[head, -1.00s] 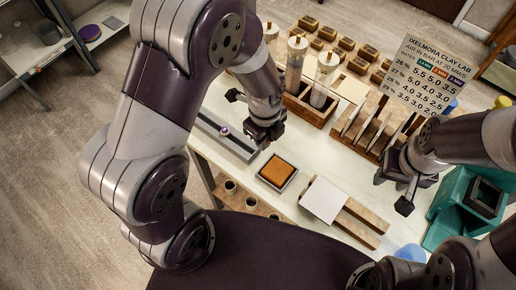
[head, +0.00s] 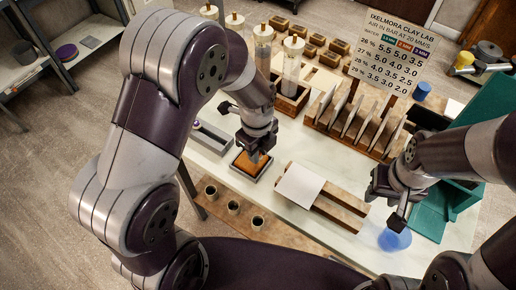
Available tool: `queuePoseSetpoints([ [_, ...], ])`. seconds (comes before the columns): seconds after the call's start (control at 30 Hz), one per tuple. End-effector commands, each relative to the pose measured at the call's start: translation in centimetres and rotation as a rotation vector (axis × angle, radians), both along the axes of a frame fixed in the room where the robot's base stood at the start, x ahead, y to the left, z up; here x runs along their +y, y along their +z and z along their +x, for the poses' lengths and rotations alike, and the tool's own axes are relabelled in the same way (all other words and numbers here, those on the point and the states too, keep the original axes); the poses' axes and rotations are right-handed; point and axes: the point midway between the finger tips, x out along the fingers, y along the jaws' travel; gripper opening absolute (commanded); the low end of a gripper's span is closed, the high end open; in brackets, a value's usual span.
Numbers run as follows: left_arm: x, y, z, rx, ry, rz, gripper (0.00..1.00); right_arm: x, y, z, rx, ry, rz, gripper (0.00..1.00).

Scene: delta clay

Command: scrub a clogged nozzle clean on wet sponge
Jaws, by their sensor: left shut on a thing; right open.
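The orange-brown sponge (head: 243,163) lies in a small dark tray (head: 236,172) on the pale bench. My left gripper (head: 255,153) points down right over the sponge and covers part of it. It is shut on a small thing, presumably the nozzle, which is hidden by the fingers. I cannot tell whether that thing touches the sponge. My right gripper (head: 385,208) is open and empty over the right part of the bench, near a blue translucent object (head: 394,240).
A grey rail (head: 211,138) with a purple piece lies left of the sponge. A white sheet on wooden bars (head: 336,208) lies to the right. Clear cylinders (head: 291,65), a wooden rack of boards (head: 352,122) and a sign (head: 393,55) stand behind. Small cups (head: 233,207) sit on a lower shelf.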

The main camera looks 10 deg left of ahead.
Motion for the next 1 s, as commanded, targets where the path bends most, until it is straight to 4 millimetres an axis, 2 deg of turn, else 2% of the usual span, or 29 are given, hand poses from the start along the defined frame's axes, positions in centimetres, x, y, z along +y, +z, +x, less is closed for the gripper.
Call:
queuePoseSetpoints([
  [0.03, 0.0, -0.5, 0.0, 0.0, 0.0, 0.0, 0.0, 0.0, -0.5, 0.0, 0.0, 0.0, 0.0, 0.43],
  [0.4, 0.2, -0.3, 0.1, 0.0, 0.001, 0.0, 0.0, 0.0, -0.3, 0.0, 0.0, 0.0, 0.0, 0.43],
  [0.8, 3.0, -0.7, 1.6, 0.0, 0.003, 0.0, 0.0, 0.0, 0.0, 0.0, 0.0, 0.0, 0.0, 0.43],
  [1.0, 3.8, -0.8, 2.1, 0.0, 0.001, 0.0, 0.0, 0.0, 0.0, 0.0, 0.0, 0.0, 0.0, 0.43],
])
